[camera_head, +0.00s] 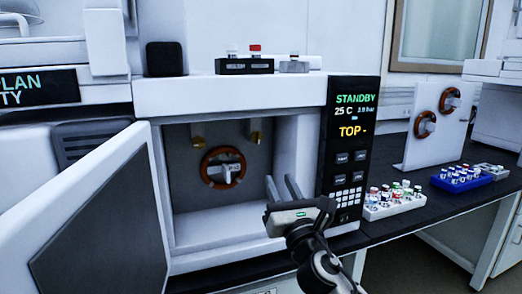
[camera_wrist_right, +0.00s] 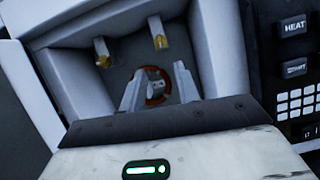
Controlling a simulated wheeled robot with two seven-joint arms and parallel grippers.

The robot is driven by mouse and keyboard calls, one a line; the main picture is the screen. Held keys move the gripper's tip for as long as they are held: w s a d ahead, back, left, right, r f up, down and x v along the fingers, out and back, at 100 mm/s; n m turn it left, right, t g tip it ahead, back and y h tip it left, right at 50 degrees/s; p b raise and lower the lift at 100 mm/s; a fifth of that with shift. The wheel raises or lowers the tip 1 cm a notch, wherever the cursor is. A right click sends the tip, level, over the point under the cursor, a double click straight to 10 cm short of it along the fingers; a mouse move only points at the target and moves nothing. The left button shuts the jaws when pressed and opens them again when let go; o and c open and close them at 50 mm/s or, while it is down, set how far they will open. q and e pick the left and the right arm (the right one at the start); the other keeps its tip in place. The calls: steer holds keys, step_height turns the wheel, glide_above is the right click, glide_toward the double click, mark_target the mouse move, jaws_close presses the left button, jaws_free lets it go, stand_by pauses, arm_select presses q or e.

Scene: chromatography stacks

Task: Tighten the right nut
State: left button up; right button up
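The right nut (camera_head: 256,137) is a brass fitting under a grey port at the top of the open oven. It also shows in the right wrist view (camera_wrist_right: 160,42), up and ahead of the fingers. The left nut (camera_head: 197,141) hangs beside it and shows in the wrist view too (camera_wrist_right: 103,60). My right gripper (camera_head: 281,184) is open and empty at the oven's front, below and to the right of the right nut, apart from it. Its spread fingers (camera_wrist_right: 158,76) frame a brown coil column (camera_head: 240,158) at the oven's back wall. My left gripper is out of view.
The oven door (camera_head: 105,215) stands open on the left. The control panel (camera_head: 350,150), reading STANDBY, borders the opening on the right. A white vial rack (camera_head: 395,207), a blue rack (camera_head: 462,180) and a stand with two coils (camera_head: 437,140) are on the bench.

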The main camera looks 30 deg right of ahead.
mark_target(259, 139)
steer(key=p+x, duration=0.1)
steer(key=x, duration=1.4)
steer(key=shift+w+f, duration=0.1)
steer(key=shift+f, duration=0.1)
steer(key=c, duration=0.6)
